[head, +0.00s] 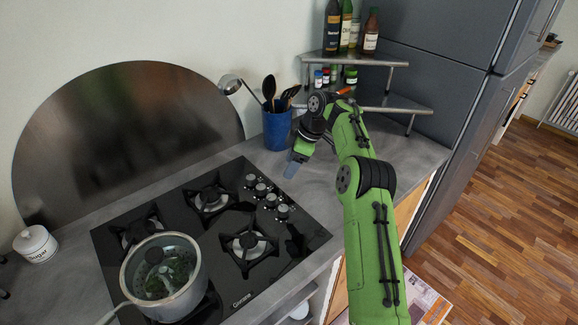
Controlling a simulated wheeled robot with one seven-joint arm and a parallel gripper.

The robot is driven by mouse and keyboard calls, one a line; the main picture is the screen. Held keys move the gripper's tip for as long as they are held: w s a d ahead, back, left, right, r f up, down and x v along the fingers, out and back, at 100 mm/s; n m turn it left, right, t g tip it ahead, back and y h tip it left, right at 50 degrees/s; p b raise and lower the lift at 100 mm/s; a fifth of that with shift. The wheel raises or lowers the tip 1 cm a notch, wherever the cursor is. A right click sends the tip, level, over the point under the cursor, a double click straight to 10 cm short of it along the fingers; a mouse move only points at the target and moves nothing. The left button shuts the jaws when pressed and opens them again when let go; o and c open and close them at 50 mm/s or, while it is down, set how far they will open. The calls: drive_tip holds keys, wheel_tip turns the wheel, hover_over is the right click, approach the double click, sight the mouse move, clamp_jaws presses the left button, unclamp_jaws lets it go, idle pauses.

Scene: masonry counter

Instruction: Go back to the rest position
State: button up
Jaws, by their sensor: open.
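My green arm reaches from the lower right over the counter's right part. My gripper (292,168) points down and to the left, just in front of the blue utensil holder and beyond the hob's far right corner. It is open, and I see nothing held in it. The fingers are small here and seen partly from the side. The arm hides part of the counter behind it.
A black gas hob (225,262) carries a steel pot (183,295) with greens. A blue holder (277,130) with utensils and a steel corner shelf (345,60) with bottles stand behind my gripper. A white jar (37,245) is at left, a grey fridge (440,80) at right.

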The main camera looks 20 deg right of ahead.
drive_tip(key=s+a+r+m+t+h, duration=0.1)
drive_tip(key=s+a+r+m, duration=0.25)
drive_tip(key=s+r, duration=0.45)
drive_tip(key=s+a+r+m+h, duration=0.2)
drive_tip(key=s+a+r, duration=0.3)
drive_tip(key=s+r, duration=0.35)
drive_tip(key=s+d+f+m+t, duration=0.1)
drive_tip(key=s+m, duration=0.1)
drive_tip(key=s, duration=0.6)
drive_tip(key=s+f+m+t, duration=0.1)
drive_tip(key=s+f+m, duration=0.1)
drive_tip(key=s, duration=0.6)
drive_tip(key=s+d+f+m+h, duration=0.1)
drive_tip(key=s+m, duration=0.3)
drive_tip(key=s, duration=0.4)
drive_tip(key=shift+d+f+t, duration=0.25)
drive_tip(key=shift+d+t, duration=0.05)
drive_tip(key=shift+t, duration=0.1)
drive_tip(key=shift+w, duration=0.1)
drive_tip(key=shift+c, duration=0.4)
clamp_jaws()
